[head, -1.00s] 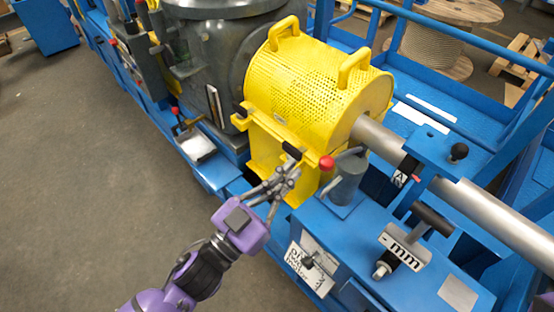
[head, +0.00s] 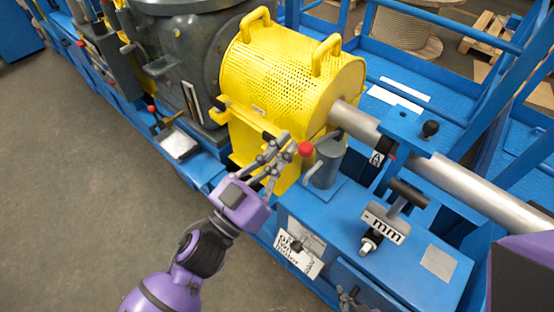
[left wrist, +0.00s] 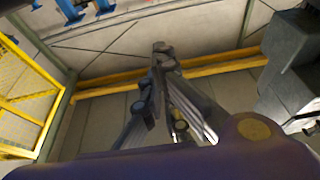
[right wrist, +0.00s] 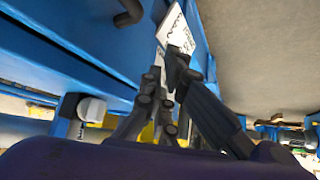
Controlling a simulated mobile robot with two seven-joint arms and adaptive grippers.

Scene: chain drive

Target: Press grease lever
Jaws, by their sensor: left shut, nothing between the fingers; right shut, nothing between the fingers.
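The grease lever's red ball knob (head: 306,148) sits beside a grey cylinder (head: 328,163) on the blue frame, in front of the yellow guard. My left gripper (head: 285,142) is shut and empty, its tips just left of the knob. I cannot tell whether they touch it. The left wrist view shows these fingers (left wrist: 160,50) together, but I cannot make out the knob there. My right gripper (head: 350,294) is shut and empty at the bottom edge of the head view, low beside the blue frame. Its fingers (right wrist: 165,75) also show in the right wrist view.
The perforated yellow guard (head: 290,75) stands behind the knob. A steel shaft (head: 470,185) runs right from it. A black-handled clamp with a "-mm" label (head: 386,222) stands on the blue frame (head: 315,220). Open floor (head: 80,170) lies to the left.

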